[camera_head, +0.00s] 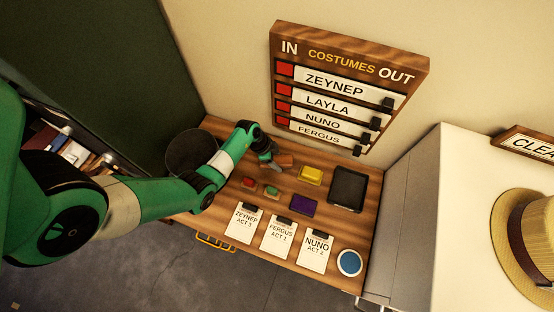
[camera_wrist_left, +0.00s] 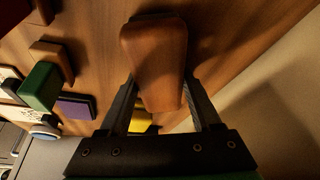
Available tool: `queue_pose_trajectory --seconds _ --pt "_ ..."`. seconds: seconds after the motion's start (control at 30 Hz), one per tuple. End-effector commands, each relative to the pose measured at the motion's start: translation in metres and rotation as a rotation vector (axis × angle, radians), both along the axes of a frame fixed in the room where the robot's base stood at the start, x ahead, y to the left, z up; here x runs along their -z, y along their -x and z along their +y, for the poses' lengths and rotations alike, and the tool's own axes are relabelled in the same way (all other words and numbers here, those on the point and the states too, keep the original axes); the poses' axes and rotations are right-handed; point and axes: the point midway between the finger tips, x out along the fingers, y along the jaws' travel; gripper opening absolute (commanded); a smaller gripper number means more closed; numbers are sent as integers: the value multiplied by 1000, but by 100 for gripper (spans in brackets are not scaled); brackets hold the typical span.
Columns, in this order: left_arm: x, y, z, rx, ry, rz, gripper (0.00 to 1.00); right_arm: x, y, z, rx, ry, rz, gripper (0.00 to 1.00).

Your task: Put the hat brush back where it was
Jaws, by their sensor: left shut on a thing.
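The hat brush shows as a reddish-brown wooden body (camera_wrist_left: 154,55) with a dark edge at its far end in the left wrist view. It sits between the two fingers of my left gripper (camera_wrist_left: 158,100), which is shut on it. In the head view the left gripper (camera_head: 272,164) is at the back of the wooden table (camera_head: 337,270), with the brown brush (camera_head: 286,158) at its tips. I cannot tell whether the brush touches the table. My right gripper is not in view.
Red (camera_head: 248,183) and green (camera_head: 271,191) stamps, purple (camera_head: 303,206) and yellow (camera_head: 311,176) pads and a black tray (camera_head: 347,190) lie near. Cards (camera_head: 280,238) and a blue disc (camera_head: 349,262) line the front. A costumes board (camera_head: 345,85) hangs behind. A hat (camera_head: 528,238) sits on the white cabinet.

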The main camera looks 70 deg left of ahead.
Motion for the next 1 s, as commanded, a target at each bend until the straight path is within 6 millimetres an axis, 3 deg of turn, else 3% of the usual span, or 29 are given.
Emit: queue_pose_trajectory --seconds 0.17,0.2,0.37,0.7,0.87,1.0 --pt "2 0 0 0 1 0 13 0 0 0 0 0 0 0" --pt "2 0 0 0 1 0 68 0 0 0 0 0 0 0" --pt "2 0 0 0 1 0 95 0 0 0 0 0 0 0" --pt "-4 0 0 0 -1 0 95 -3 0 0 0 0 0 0" --pt "-31 9 4 -1 -1 -2 95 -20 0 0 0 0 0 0" --pt "-65 22 9 -2 -1 -1 95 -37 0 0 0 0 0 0"
